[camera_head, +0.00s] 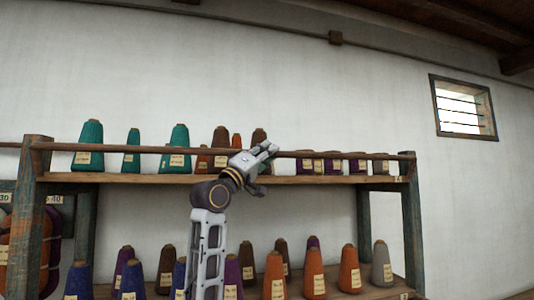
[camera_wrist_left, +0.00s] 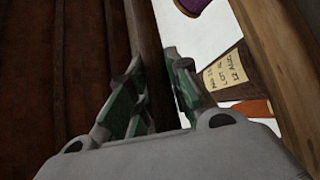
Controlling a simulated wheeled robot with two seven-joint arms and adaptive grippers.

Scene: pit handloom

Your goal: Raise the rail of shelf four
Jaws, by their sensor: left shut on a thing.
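The rail (camera_head: 120,148) is a thin brown wooden bar running across the front of the upper shelf (camera_head: 130,178), level with the cones behind it. My left gripper (camera_head: 268,150) is at the middle of the rail. In the left wrist view its green-padded fingers (camera_wrist_left: 152,85) are shut around the rail (camera_wrist_left: 146,30), one on each side. The rail's ends meet the left post (camera_head: 36,160) and the right post (camera_head: 409,200). A small tag (camera_head: 398,178) is on the shelf's right end. My right gripper is not in view.
Several teal cones (camera_head: 89,145) and brown cones stand behind the rail, with short dark cones (camera_head: 340,163) to the right. A labelled brown cone (camera_wrist_left: 225,75) is close beside the fingers. A lower shelf (camera_head: 385,292) holds more cones.

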